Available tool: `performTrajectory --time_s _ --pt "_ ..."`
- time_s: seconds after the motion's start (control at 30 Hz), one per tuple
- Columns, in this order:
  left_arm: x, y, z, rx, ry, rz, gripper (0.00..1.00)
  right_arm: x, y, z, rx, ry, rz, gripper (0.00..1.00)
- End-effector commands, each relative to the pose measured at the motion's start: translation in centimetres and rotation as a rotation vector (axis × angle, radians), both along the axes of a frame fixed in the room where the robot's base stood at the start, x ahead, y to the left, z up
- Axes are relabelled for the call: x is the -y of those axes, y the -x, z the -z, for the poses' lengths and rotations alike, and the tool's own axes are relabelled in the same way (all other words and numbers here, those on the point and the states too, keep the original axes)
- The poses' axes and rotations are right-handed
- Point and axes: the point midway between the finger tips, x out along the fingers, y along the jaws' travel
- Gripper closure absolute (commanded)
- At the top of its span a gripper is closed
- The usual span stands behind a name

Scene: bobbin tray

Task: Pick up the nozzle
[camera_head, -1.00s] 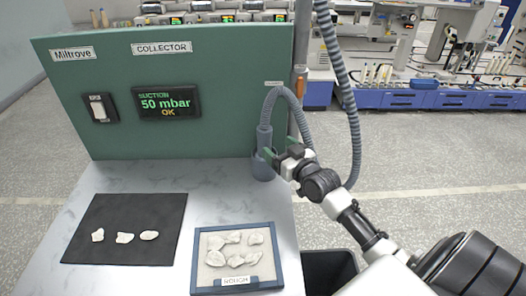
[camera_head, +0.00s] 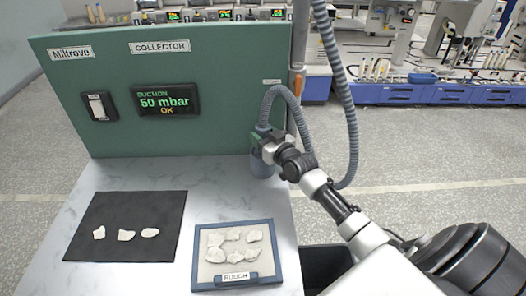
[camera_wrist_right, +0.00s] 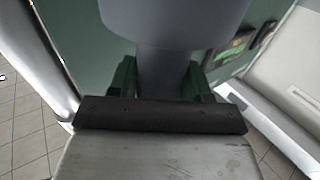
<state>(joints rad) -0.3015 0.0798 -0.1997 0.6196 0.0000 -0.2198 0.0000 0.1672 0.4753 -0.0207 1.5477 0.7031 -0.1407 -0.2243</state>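The nozzle (camera_head: 263,130) is a grey-blue piece at the end of a ribbed hose, upright in a round holder (camera_head: 262,165) at the collector's lower right corner. My right gripper (camera_head: 266,147) is at the nozzle, its green fingers on either side of it. In the right wrist view the fingers (camera_wrist_right: 160,80) flank the nozzle's narrower grey part (camera_wrist_right: 165,68), below a wider part. I see no clear gap there, but cannot tell whether the fingers press on it. My left gripper is out of view.
The green collector (camera_head: 220,75) stands behind, its display reading 50 mbar OK. A dark mat (camera_head: 90,210) holds three pale stones. A blue-rimmed tray (camera_head: 203,275) labelled ROUGH holds several more. A dark bin (camera_head: 325,265) stands beside the table. The ribbed hose (camera_head: 340,80) hangs near my right arm.

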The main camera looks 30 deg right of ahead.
Motion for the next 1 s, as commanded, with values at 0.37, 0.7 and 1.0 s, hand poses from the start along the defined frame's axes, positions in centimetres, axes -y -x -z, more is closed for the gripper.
performTrajectory --time_s 0.37,0.7,1.0 --pt "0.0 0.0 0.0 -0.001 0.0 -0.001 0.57 0.0 0.0 -0.1 0.001 0.0 0.0 0.97" --pt "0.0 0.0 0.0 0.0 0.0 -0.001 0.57 0.0 0.0 -2.6 0.007 -0.001 0.0 0.97" --pt "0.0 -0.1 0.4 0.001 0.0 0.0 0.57 0.0 0.0 -8.4 0.006 0.001 0.0 0.97"
